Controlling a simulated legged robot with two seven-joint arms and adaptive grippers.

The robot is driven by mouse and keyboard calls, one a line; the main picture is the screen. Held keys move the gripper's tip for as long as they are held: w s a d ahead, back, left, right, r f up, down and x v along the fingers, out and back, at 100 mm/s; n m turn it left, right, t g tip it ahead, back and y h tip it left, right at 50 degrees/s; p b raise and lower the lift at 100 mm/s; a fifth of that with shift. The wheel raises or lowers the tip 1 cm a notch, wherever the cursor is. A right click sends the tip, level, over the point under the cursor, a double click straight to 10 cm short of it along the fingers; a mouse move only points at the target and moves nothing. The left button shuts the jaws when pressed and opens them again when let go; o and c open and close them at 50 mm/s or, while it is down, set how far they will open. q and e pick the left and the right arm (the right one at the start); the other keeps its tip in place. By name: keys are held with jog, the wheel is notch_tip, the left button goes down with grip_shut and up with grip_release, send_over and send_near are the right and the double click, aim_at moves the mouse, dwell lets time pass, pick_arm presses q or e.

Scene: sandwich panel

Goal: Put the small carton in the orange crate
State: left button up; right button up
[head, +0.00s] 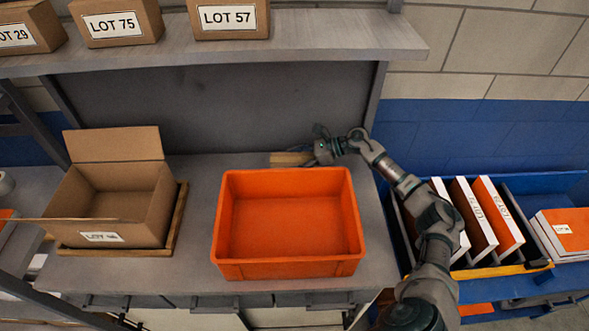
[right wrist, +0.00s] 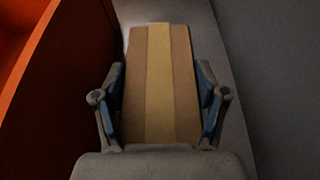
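The small carton (head: 291,159) is a low tan box with a lighter stripe along its top. It lies on the grey bench behind the orange crate (head: 288,271), outside it. The crate is open and empty. My right gripper (head: 318,153) is at the carton's right end in the head view. In the right wrist view the carton (right wrist: 159,85) fills the space between the blue-padded fingers (right wrist: 160,100), which press close on both sides. The crate's wall (right wrist: 60,90) stands to the left there. My left gripper is not in view.
An open cardboard box (head: 105,205) stands on a wooden tray left of the crate. A shelf (head: 330,40) with several labelled boxes overhangs the back. A blue bin (head: 545,185) with books and binders stands at the right. A bare bench strip lies left of the crate.

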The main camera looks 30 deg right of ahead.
jog(key=shift+c, duration=1.3)
jog(key=shift+r, duration=0.55)
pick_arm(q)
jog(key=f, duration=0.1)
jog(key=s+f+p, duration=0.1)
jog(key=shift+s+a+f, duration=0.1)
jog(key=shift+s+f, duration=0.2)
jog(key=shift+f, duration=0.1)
pick_arm(e)
notch_tip(320, 180, up, 17)
jog(key=shift+f, duration=0.1)
